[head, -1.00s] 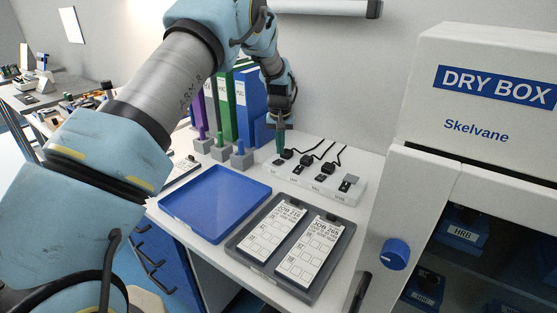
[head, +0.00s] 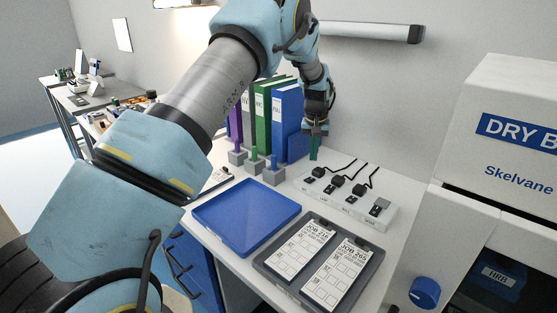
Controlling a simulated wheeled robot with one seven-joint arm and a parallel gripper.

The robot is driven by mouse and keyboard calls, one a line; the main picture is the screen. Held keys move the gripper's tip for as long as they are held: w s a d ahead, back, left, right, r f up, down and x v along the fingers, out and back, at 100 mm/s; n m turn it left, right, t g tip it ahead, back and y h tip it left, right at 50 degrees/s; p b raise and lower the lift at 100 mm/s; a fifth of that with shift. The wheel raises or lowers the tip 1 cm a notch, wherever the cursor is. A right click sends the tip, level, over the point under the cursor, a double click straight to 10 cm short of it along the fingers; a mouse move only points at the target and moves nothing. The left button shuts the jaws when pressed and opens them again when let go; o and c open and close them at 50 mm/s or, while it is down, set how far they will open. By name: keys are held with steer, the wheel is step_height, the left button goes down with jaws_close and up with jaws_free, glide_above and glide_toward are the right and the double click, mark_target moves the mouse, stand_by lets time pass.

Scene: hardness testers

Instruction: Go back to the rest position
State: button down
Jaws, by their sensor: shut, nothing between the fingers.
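My gripper (head: 315,150) hangs at the end of my raised arm, pointing down. It is shut and holds nothing. It is above the back of the white bench, in front of the blue binder (head: 287,122) and just left of the white strip (head: 345,197) with black plugs and cables. My arm crosses the left and middle of the view and hides part of the bench and binders.
A blue tray (head: 246,214) and a grey tray (head: 262,262) with two job cards lie on the bench. Small grey blocks with coloured posts (head: 254,160) stand behind. The dry box (head: 500,170) blocks the right side. Another bench (head: 75,100) is far left.

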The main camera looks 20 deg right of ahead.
steer(key=s+a+r+n, duration=0.1)
steer(key=a+r, duration=0.3)
steer(key=a, duration=0.9)
steer(key=s+a+r+n, duration=0.15)
steer(key=a+r, duration=0.25)
steer(key=a, duration=0.9)
steer(key=s+a+r+n, duration=0.1)
steer(key=s+a+n, duration=0.1)
steer(key=s+a, duration=1.5)
steer(key=shift+a+r+y, duration=0.15)
steer(key=shift+a+y, duration=0.25)
steer(key=shift+a, duration=0.45)
steer(key=shift+n, duration=0.25)
